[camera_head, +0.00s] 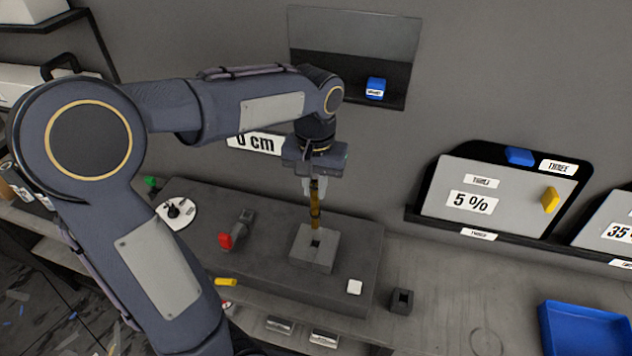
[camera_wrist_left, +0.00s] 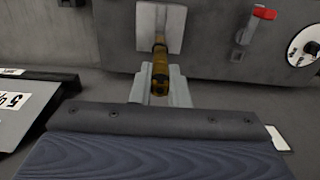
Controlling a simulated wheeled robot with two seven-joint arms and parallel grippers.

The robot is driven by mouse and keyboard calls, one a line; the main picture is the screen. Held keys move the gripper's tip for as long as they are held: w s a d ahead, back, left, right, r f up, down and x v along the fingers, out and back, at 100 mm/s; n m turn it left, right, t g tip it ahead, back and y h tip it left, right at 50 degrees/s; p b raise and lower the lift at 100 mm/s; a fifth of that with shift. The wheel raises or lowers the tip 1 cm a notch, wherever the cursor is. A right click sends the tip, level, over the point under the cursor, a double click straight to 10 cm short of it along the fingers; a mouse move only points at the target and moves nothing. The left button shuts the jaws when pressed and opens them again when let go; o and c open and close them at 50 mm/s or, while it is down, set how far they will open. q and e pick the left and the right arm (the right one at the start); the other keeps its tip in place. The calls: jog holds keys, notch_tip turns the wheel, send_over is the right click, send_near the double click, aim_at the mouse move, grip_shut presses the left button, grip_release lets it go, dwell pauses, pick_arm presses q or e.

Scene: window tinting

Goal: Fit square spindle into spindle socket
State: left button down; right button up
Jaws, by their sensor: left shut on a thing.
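The spindle (camera_head: 315,212) is a slim amber-brown bar with dark bands, held upright. My left gripper (camera_head: 314,188) is shut on its upper part. The spindle socket (camera_head: 307,258) looks like a light grey square block with a dark square hole, on the raised grey bench. The spindle's lower end is over this block, at or just above the hole; I cannot tell whether it touches. In the left wrist view, the spindle (camera_wrist_left: 160,66) sits between the fingers of my gripper (camera_wrist_left: 160,88) and points at the block (camera_wrist_left: 172,20), hiding its hole. My right gripper is not in view.
A red-handled grey fixture (camera_head: 226,240) and a white round dial (camera_head: 178,212) stand left of the block. A small dark holed block (camera_head: 402,301) and a blue tray (camera_head: 588,330) are at right.

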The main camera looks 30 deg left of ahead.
pick_arm(q)
jog(key=b, duration=0.4)
send_over(315, 227)
jog(key=shift+w+a+f, duration=0.1)
jog(key=shift+w+f, duration=0.1)
jog(key=shift+f, duration=1.1)
jog(key=shift+w+a+f, duration=0.1)
jog(key=shift+w+f, duration=0.05)
jog(key=shift+f, duration=1.45)
jog(key=shift+f+b, duration=1.65)
jog(key=shift+f, duration=0.7)
jog(key=c, duration=1.3)
grip_release()
jog(key=shift+r, duration=0.15)
notch_tip(315, 227, up, 8)
jog(key=shift+f, duration=0.15)
jog(key=shift+s, duration=0.1)
